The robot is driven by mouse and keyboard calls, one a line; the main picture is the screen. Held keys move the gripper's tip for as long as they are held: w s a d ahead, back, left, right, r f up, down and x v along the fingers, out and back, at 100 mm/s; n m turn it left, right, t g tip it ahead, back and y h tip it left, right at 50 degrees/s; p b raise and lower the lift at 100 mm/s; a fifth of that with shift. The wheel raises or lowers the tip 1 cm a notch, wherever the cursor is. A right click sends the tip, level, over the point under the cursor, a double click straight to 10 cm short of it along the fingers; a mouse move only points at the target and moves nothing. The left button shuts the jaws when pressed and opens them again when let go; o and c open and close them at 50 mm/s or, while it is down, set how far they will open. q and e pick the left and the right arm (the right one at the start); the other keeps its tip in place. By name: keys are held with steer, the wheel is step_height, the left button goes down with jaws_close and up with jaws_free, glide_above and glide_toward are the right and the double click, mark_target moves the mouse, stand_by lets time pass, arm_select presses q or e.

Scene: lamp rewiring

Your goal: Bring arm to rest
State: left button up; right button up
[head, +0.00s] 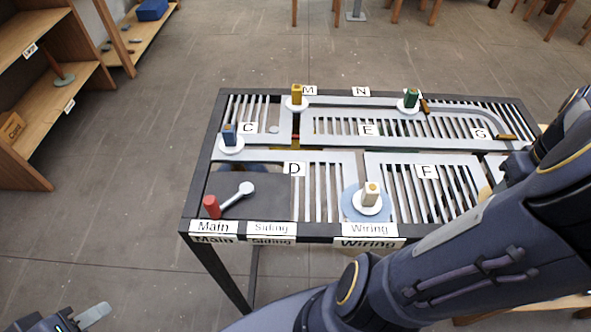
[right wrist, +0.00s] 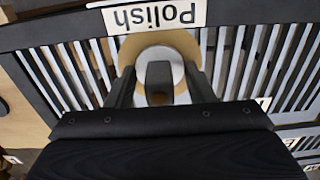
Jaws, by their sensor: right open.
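In the right wrist view my right gripper (right wrist: 159,74) is open, with one finger on each side of a dark grey block (right wrist: 158,88). The block stands on a white disc over a tan round pad (right wrist: 132,45), beside the "Polish" label (right wrist: 153,16). I cannot tell if the fingers touch it. In the head view my right arm crosses the lower right and hides that end of the table; its gripper is not visible there. My left gripper (head: 94,315) shows only partly at the bottom left, away from the table; its opening is unclear.
The slotted table (head: 205,160) carries a blue peg (head: 229,135), yellow peg (head: 297,94), green peg (head: 411,98) and cream peg (head: 371,194) on white discs. A red-knobbed lever (head: 212,207) is at the front left. Shelves (head: 60,85) stand left; floor between is clear.

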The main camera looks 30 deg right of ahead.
step_height(320, 180, up, 8)
steer(key=shift+f, duration=0.1)
stand_by(0.4)
